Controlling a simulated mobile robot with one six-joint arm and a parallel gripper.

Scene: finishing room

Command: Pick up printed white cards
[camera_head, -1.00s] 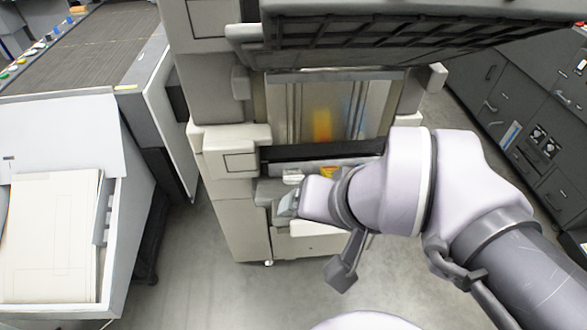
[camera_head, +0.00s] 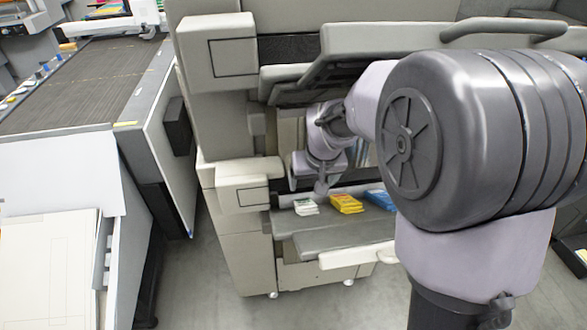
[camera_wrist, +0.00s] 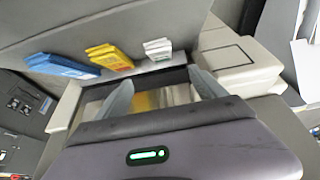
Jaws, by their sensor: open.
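The white cards (camera_head: 305,206) are a small stack with green print, lying at the left end of the grey output tray (camera_head: 325,238). In the wrist view, white cards (camera_wrist: 157,49) lie beyond my fingertips, nearest the right finger. My gripper (camera_wrist: 162,88) is open, with nothing between its two fingers. In the head view my gripper (camera_head: 322,186) hangs at the machine's opening, above and behind the tray, apart from the cards. Its fingertips are hard to make out there.
Yellow cards (camera_head: 346,204) and blue cards (camera_head: 380,199) lie right of the white ones on the same tray. The raised machine cover (camera_head: 400,42) overhangs my arm. A beige housing block (camera_head: 242,187) bounds the tray at left. A paper bin (camera_head: 118,250) stands far left.

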